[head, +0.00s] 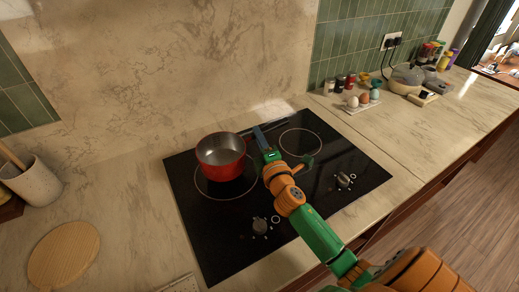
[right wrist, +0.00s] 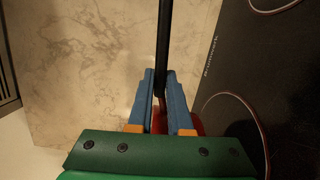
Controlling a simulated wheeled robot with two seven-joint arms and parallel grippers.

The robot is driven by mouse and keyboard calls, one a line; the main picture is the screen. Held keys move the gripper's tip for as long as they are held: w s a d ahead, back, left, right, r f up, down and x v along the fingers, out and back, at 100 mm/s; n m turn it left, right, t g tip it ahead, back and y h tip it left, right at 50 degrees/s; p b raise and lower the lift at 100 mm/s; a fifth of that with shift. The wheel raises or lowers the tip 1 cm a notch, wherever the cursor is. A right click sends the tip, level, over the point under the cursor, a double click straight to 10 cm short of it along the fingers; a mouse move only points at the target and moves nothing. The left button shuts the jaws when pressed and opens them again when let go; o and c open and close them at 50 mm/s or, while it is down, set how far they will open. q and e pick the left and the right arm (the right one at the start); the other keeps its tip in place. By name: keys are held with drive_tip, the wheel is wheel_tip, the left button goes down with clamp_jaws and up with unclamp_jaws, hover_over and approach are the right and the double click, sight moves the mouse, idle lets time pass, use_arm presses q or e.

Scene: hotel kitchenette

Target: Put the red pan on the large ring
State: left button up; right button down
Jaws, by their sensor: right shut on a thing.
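The red pan (head: 211,172), with a grey inside, is upright over the back part of the large ring (head: 222,199), the left ring on the black hob. The ring's front arc shows below the pan; I cannot tell whether the base touches the glass. My right gripper (head: 261,140) is at the pan's right side, its blue fingers shut on the dark handle. In the right wrist view the fingers (right wrist: 161,90) close around the black handle (right wrist: 164,35), and a bit of red pan (right wrist: 199,124) shows behind them. My left gripper is not in view.
The hob (head: 200,240) has a smaller ring (head: 300,143) at right and two knobs (head: 260,226) in front. A round wooden board (head: 63,254) and utensil pot (head: 38,182) stand left. Eggs on a tray (head: 362,105) and jars are back right. The marble wall is close behind.

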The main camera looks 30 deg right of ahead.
drive_tip(key=shift+w+d+f, duration=0.15)
drive_tip(key=shift+w+f, duration=0.1)
drive_tip(key=shift+f, duration=0.15)
wheel_tip(320, 180, down, 4)
drive_tip(key=shift+w+d+r+b, duration=0.15)
drive_tip(key=shift+r+b, duration=0.05)
drive_tip(key=shift+b, duration=0.7)
drive_tip(key=shift+r, duration=0.1)
